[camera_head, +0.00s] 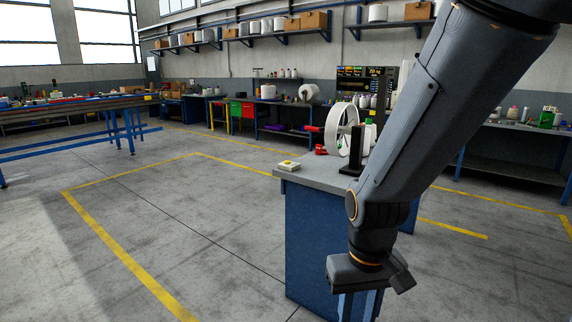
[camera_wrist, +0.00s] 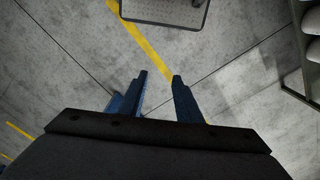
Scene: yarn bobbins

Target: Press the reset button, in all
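The button does not show in the wrist view.
A white reel (camera_head: 341,130) on a black stand and bottles stand on the bench, behind the button. My arm hides the bench's right part. Open floor with yellow lines (camera_head: 130,262) lies to the left. The wrist view shows floor and a dark-framed panel (camera_wrist: 165,10).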

